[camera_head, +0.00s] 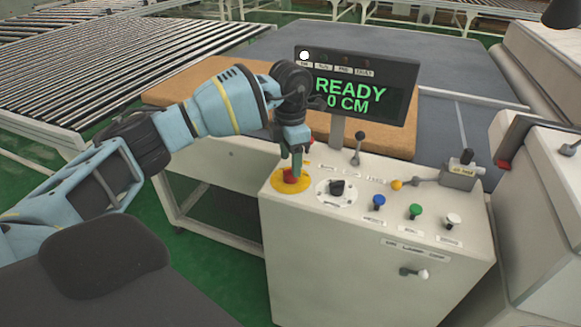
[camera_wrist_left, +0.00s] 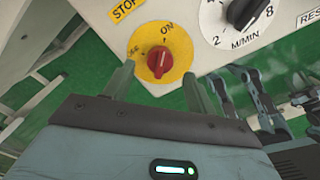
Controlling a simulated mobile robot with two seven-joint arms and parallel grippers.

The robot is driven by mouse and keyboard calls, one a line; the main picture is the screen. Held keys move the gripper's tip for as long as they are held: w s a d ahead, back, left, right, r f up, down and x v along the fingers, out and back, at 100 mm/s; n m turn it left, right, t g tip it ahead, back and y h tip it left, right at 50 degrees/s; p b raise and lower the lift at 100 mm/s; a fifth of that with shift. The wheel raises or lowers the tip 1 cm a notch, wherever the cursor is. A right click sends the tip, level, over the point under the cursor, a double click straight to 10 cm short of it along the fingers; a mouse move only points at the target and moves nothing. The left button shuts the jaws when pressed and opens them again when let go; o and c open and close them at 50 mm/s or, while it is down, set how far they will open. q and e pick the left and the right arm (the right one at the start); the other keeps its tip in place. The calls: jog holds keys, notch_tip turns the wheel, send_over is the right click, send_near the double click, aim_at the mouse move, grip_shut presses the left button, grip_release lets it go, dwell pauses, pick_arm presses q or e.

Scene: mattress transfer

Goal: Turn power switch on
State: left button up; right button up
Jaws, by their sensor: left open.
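The power switch is a red rotary knob (camera_wrist_left: 158,60) on a round yellow plate, seen in the left wrist view with "ON" lettering at its upper edge. In the head view the yellow plate (camera_head: 276,182) sits at the left of the control box top, with the red knob (camera_head: 291,176) partly hidden by my left gripper. My left gripper (camera_wrist_left: 160,86) is open, its two green fingers on either side of the knob in the wrist view. I cannot tell whether they touch it. My right gripper is not in view.
The white control box (camera_head: 350,262) carries a black speed dial (camera_head: 337,188), blue (camera_head: 379,201), green (camera_head: 415,211) and white buttons, and levers. A display (camera_head: 360,90) reading "READY 0 CM" stands behind. A roller conveyor (camera_head: 100,75) lies at the left.

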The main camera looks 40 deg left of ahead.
aim_at(290, 169)
pick_arm(q)
jog(key=shift+r, duration=2.1)
jog(key=shift+f, duration=0.1)
